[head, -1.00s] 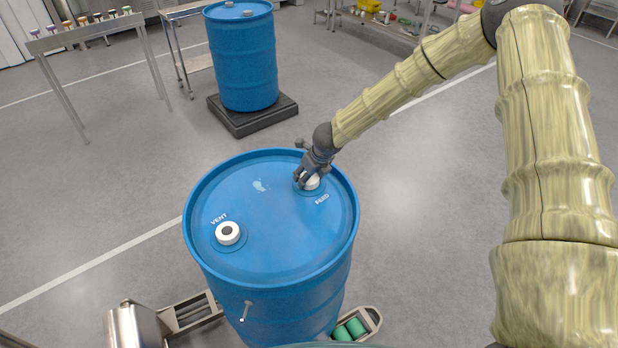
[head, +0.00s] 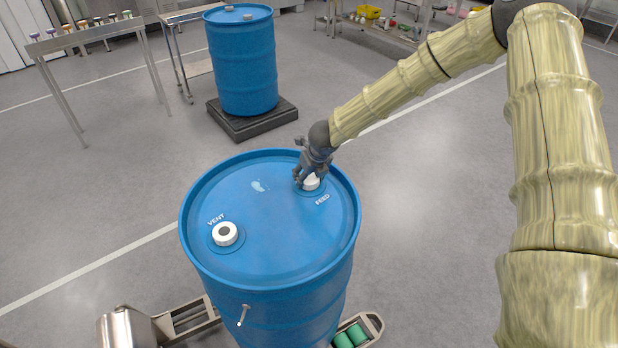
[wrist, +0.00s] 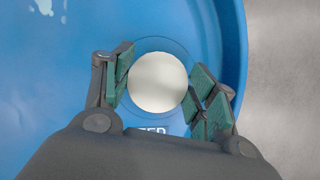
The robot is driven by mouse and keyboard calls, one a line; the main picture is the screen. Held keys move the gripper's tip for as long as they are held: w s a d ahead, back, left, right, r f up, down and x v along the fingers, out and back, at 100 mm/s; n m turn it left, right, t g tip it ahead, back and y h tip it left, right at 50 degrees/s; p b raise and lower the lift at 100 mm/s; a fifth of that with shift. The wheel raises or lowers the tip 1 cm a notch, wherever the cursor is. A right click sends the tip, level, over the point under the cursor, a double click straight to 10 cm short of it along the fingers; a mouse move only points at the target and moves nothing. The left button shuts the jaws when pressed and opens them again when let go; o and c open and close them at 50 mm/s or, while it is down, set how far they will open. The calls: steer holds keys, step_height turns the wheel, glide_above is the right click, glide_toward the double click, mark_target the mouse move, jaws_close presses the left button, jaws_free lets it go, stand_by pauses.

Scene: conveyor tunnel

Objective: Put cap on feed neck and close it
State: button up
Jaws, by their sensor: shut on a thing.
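The blue drum (head: 265,262) stands in front of me, with two necks on its lid. The feed neck is by the FEED label at the right of the lid, mostly hidden under a white cap (head: 312,185). In the wrist view the cap (wrist: 158,82) is a plain white disc between my green-padded fingers. My gripper (head: 307,179) is over the feed neck from above, shut on the cap; it also shows in the wrist view (wrist: 160,88). Whether the cap is fully seated is hidden. The vent neck (head: 225,233) is white with a dark open centre.
A second blue drum (head: 242,65) stands on a black pallet (head: 250,117) behind. A narrow table (head: 85,36) at upper left holds several small coloured items. A roller conveyor (head: 190,318) lies under the near drum. The floor at right is clear.

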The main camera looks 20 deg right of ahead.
steer(key=shift+w+d, duration=0.15)
steer(key=shift+d, duration=0.05)
steer(key=o, duration=1.3)
steer(key=shift+d, duration=0.1)
steer(key=shift+a, duration=0.25)
steer(key=v, duration=1.2)
steer(key=shift+d, duration=0.1)
